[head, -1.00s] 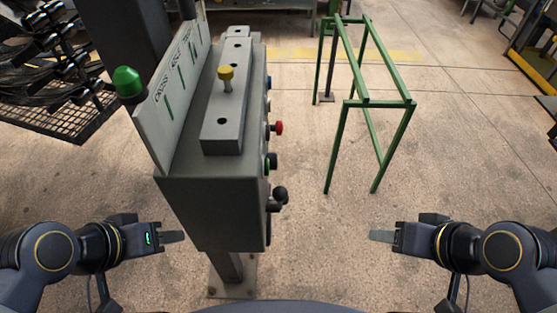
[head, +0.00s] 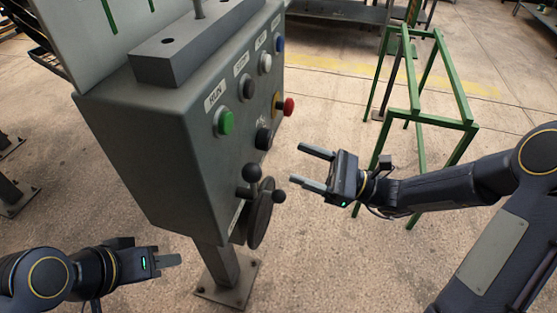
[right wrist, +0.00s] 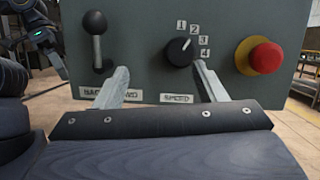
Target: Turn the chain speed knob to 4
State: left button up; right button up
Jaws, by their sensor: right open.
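The speed knob (right wrist: 178,53) is a round black knob on the grey panel, above a SPEED label (right wrist: 176,98). The numbers 1 to 4 curve around its upper right side. Its white mark points up and right, near 2 or 3; I cannot tell which. In the head view the knob (head: 264,138) is on the side face of the control box (head: 150,165). My right gripper (head: 300,164) is open and empty, facing the panel, apart from the knob. Its fingers also show in the right wrist view (right wrist: 161,75). My left gripper (head: 172,261) is low at the left, away from the box.
A red stop button (right wrist: 265,57) on yellow is close to the right of the knob. A ball-topped lever (right wrist: 96,40) stands to its left. A green RUN button (head: 224,122) and a handwheel (head: 260,218) are on the box. A green frame (head: 415,110) stands behind my right arm.

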aim_at(270, 145)
pick_arm(q)
jog(key=shift+s+d+p, duration=0.15)
jog(key=shift+s+p, duration=0.05)
jog(key=shift+p, duration=0.15)
pick_arm(e)
jog(key=w+a, duration=0.1)
jog(key=a, duration=0.1)
jog(key=w+a+m+t, duration=0.1)
jog(key=w+a, duration=0.1)
jog(key=w+a+r+m+t, duration=0.1)
jog(key=a, duration=0.1)
jog(key=shift+w+a+r, duration=0.1)
jog(key=shift+w+a, duration=0.1)
jog(key=shift+c, duration=0.2)
